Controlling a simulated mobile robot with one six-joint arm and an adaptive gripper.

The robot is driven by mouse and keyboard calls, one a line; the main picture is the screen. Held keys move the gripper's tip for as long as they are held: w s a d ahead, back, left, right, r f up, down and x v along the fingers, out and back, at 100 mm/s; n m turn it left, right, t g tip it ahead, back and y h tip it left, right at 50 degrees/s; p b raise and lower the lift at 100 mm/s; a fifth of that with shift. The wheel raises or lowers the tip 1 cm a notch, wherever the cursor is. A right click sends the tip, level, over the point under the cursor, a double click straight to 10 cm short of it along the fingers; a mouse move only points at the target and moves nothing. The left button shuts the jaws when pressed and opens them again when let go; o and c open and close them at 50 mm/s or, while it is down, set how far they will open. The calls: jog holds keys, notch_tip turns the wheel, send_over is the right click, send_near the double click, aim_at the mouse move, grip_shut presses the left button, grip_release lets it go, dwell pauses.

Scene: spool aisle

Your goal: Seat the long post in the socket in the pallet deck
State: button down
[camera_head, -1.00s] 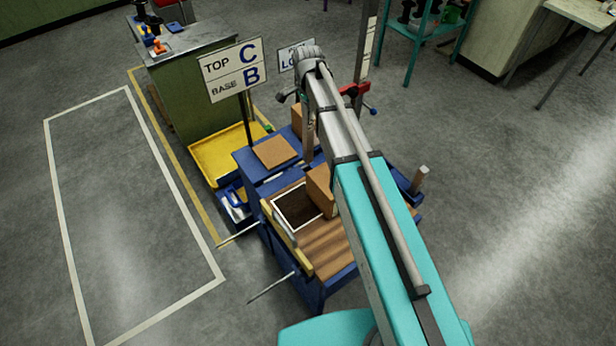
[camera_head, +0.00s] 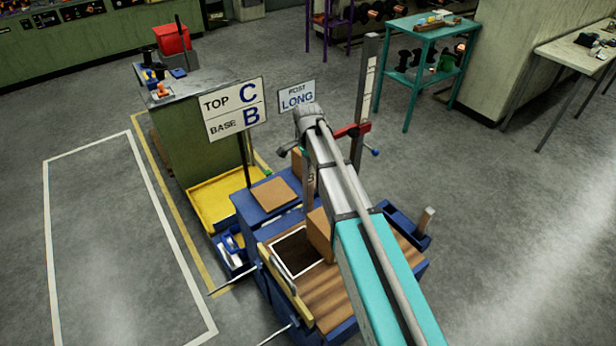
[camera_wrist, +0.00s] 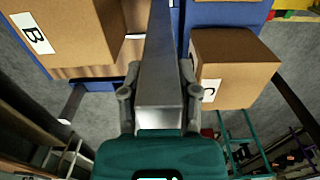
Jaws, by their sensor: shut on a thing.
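My gripper (camera_wrist: 160,98) is shut on a long grey metal post (camera_wrist: 160,60), which runs from between the fingers to the top edge of the wrist view. Its far end is out of that view. In the head view, a narrow strip of the post (camera_head: 309,185) appears to hang below my wrist, beside the blue stand. The pallet deck (camera_head: 335,295) is brown slatted wood with a white-outlined dark square (camera_head: 298,252). My arm covers part of the deck, and I cannot make out the socket.
A box marked B (camera_wrist: 75,35) and a box marked C (camera_wrist: 232,65) flank the post. A sign (camera_head: 297,97) reads POST LONG. A tall marked upright (camera_head: 366,95) with a red clamp stands behind my arm. Open floor lies at right.

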aim_at(308, 173)
jog(key=shift+f, duration=0.1)
dwell(0.3)
jog(key=shift+f+b, duration=1.8)
jog(key=shift+b, duration=0.1)
jog(key=shift+f, duration=0.2)
jog(key=shift+c, duration=1.7)
grip_release()
jog(key=shift+r, duration=0.1)
notch_tip(308, 173, up, 12)
jog(key=p, duration=1.2)
jog(key=shift+r, duration=0.1)
